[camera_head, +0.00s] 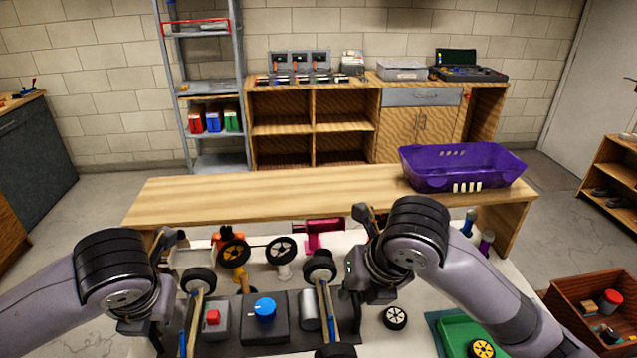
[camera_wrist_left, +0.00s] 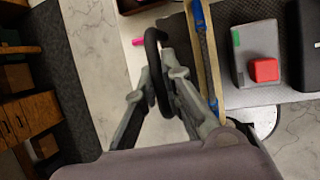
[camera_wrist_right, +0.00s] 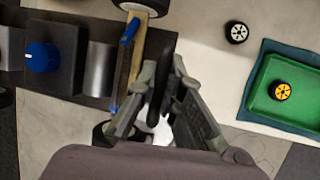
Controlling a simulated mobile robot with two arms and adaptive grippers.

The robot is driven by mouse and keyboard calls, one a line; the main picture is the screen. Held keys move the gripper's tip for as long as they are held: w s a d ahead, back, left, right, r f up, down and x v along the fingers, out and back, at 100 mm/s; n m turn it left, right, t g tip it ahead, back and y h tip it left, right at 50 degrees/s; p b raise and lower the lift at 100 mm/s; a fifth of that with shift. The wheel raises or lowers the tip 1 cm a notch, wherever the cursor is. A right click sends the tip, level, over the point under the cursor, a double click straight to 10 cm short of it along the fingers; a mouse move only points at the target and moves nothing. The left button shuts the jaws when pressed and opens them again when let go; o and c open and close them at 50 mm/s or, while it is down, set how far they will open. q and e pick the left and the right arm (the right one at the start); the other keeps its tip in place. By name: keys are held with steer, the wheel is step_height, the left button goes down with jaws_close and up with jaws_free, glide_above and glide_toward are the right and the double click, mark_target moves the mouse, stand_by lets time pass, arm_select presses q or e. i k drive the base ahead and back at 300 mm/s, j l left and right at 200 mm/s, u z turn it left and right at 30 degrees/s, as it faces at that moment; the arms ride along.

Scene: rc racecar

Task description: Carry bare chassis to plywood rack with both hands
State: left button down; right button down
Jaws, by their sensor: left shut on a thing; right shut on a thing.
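A dark flat plate (camera_head: 272,345) lies on the pale table between my arms, with a red-button box, a blue-knob box and a silver cylinder on it. I cannot tell for sure whether it belongs to the chassis. My left gripper (camera_wrist_left: 172,88) is shut on a black loop-shaped part (camera_wrist_left: 154,62) beside a plywood strip (camera_wrist_left: 207,65). My right gripper (camera_wrist_right: 168,75) is shut on a dark thin part (camera_wrist_right: 157,92) beside another plywood strip (camera_wrist_right: 131,65). Plywood shelving (camera_head: 283,127) with open compartments stands against the back wall; I cannot tell if it is the rack.
Loose wheels (camera_head: 394,317) and a green tray (camera_head: 455,335) lie on the right of the table. A wooden bench (camera_head: 270,190) crosses behind, with a purple crate (camera_head: 460,172) on its right end. A metal shelf (camera_head: 212,90) stands behind left. Grey floor beyond the bench is clear.

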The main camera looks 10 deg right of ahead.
mark_target(226, 194)
steer(key=u, duration=3.6)
steer(key=i+z, duration=0.2)
steer(key=i, duration=0.25)
steer(key=i+j+z, duration=0.2)
steer(key=i, duration=0.3)
steer(key=i+l+z, duration=0.1)
steer(key=i+z, duration=1.05)
steer(key=i+l+z, duration=0.1)
steer(key=i+z, duration=0.5)
steer(key=z, duration=0.2)
steer(key=i+z, duration=0.45)
steer(key=i+l+z, duration=0.1)
steer(key=i+z, duration=0.3)
steer(key=i+j+z, duration=0.1)
steer(key=i+z, duration=0.3)
steer(key=i, duration=1.3)
steer(key=l+z, duration=0.05)
